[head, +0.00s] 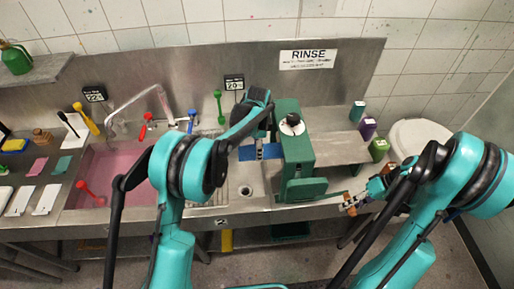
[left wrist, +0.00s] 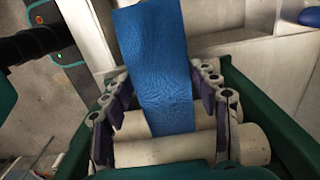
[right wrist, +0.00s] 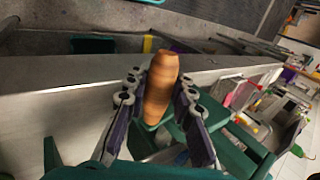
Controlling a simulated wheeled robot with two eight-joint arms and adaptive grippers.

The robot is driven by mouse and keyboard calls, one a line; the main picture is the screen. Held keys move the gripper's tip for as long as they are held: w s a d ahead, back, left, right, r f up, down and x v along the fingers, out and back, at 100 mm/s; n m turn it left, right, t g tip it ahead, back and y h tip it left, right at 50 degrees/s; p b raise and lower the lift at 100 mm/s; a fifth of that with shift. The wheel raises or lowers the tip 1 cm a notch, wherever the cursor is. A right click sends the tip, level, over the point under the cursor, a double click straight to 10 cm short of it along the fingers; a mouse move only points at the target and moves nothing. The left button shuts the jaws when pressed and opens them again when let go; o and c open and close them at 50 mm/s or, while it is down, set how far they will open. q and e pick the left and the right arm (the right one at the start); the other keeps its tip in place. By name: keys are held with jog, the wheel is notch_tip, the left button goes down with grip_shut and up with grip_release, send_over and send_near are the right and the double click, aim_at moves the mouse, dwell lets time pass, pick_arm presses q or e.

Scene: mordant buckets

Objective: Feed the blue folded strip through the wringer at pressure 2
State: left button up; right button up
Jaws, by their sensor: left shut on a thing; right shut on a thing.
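The green wringer (head: 297,155) stands on the steel counter, with a white dial and black knob (head: 292,121) on top. The blue folded strip (head: 247,153) is at its left side. In the left wrist view the strip (left wrist: 160,65) runs down to the pale rollers (left wrist: 185,150), its lower end at them. My left gripper (head: 262,150) is shut on the strip, its fingers (left wrist: 165,90) at the strip's two edges, close to the rollers. My right gripper (head: 351,201) is shut on the wooden crank handle (right wrist: 160,85) in front of the wringer. The dial's number is too small to read.
A sink of pink liquid (head: 105,165) lies left, with red and blue taps beside it. Green, purple and olive containers (head: 368,129) stand on the ledge right of the wringer. A white tub (head: 418,132) is at the far right.

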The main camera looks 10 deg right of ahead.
pick_arm(q)
jog(key=shift+s+d, duration=0.1)
jog(key=shift+d, duration=0.55)
pick_arm(e)
jog(key=shift+a+r, duration=0.1)
jog(key=shift+a, duration=0.05)
pick_arm(q)
jog(key=shift+d, duration=0.1)
pick_arm(e)
jog(key=shift+d+f, duration=0.3)
jog(key=shift+f, duration=0.5)
pick_arm(q)
jog(key=shift+d, duration=0.5)
pick_arm(e)
jog(key=shift+a+r, duration=0.1)
jog(key=shift+a, duration=0.1)
jog(key=shift+d+f, duration=0.15)
jog(key=shift+f, duration=0.65)
